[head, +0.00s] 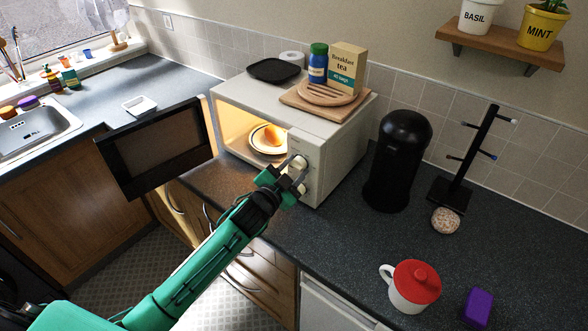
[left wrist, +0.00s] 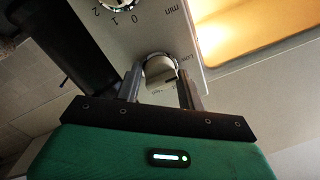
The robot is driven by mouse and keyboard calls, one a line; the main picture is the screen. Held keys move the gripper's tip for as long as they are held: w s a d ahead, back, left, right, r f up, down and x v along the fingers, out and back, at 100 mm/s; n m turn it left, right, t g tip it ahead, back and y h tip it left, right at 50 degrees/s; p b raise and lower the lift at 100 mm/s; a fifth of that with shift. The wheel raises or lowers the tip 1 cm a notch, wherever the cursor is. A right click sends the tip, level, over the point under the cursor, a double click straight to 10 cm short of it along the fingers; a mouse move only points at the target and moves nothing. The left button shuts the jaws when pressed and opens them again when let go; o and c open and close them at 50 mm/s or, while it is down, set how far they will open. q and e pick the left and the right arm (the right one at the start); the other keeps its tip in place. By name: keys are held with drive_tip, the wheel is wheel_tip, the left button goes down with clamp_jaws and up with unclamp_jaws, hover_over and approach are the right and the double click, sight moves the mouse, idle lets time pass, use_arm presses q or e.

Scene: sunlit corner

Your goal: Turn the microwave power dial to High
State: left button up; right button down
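The cream microwave (head: 330,125) stands on the counter with its dark door (head: 155,150) swung open to the left. Its lit inside holds food on a plate (head: 257,148). My left gripper (head: 295,166) is at the upper dial of the control panel. In the left wrist view its fingers flank the power dial (left wrist: 160,70), one on each side. "Low" and "Med" are partly readable beside it; "High" is not visible. I cannot tell whether the fingers touch the dial. The timer dial (left wrist: 120,3), marked 0, 1, 2 and min, is close by. My right gripper is out of view.
A board (head: 318,104), a tea box (head: 347,68), a blue jar (head: 318,66) and a black tray (head: 274,70) are on the microwave. A black bin (head: 398,160) stands right of it. A red-lidded mug (head: 414,285) and purple block (head: 478,307) are further forward.

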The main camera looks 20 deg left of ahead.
use_arm(q)
drive_tip(key=c, duration=0.5)
